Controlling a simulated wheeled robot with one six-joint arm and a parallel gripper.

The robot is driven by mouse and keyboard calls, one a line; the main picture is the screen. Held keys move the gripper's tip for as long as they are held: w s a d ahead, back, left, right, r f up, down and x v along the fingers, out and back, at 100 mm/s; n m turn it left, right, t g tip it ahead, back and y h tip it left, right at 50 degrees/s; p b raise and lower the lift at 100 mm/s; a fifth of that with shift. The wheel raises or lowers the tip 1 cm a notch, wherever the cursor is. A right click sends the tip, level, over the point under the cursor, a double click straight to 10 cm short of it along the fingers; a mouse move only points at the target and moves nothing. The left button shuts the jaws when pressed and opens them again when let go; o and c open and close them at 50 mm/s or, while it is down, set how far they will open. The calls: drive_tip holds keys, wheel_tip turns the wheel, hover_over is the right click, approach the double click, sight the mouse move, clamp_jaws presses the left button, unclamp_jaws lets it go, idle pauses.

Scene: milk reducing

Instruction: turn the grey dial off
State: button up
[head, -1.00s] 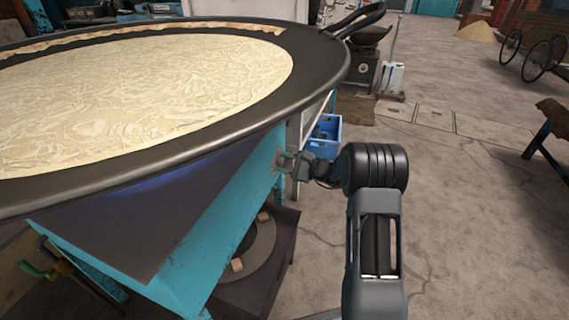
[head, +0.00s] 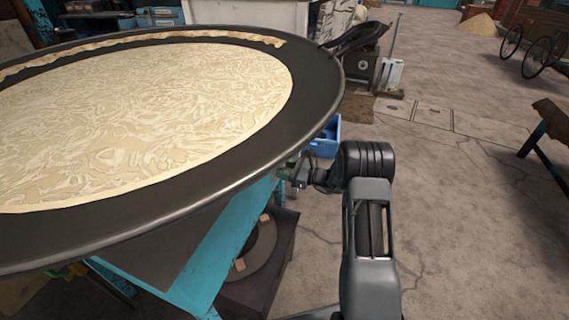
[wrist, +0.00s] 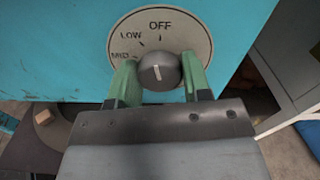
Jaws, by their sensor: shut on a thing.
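The grey dial (wrist: 159,72) sits on a round label plate (wrist: 192,28) marked OFF, LOW and MID, on a turquoise panel. Its white pointer line points roughly up, near the OFF side; I cannot tell if it lines up exactly with the OFF mark. My gripper (wrist: 158,80) is shut on the dial, with one green finger on each side of it. In the head view, my gripper (head: 285,172) reaches to the turquoise stand (head: 222,245) below the pan's right rim. The dial is hidden there.
A huge dark pan (head: 250,172) holding creamy milk (head: 150,110) overhangs the stand, close above my gripper. A blue crate (head: 325,135) stands behind my arm. A wooden bench (head: 552,120) is at the right edge. The concrete floor between is clear.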

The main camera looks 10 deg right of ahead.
drive_tip(key=shift+m+p, duration=0.85)
drive_tip(key=shift+m, duration=0.15)
drive_tip(key=o, duration=0.9)
drive_tip(key=shift+d, duration=0.1)
drive_tip(key=p+v, duration=0.2)
drive_tip(key=v, duration=1.1)
drive_tip(key=shift+s+d+p, duration=0.25)
drive_tip(key=shift+d+p, duration=0.05)
drive_tip(key=shift+p, duration=0.1)
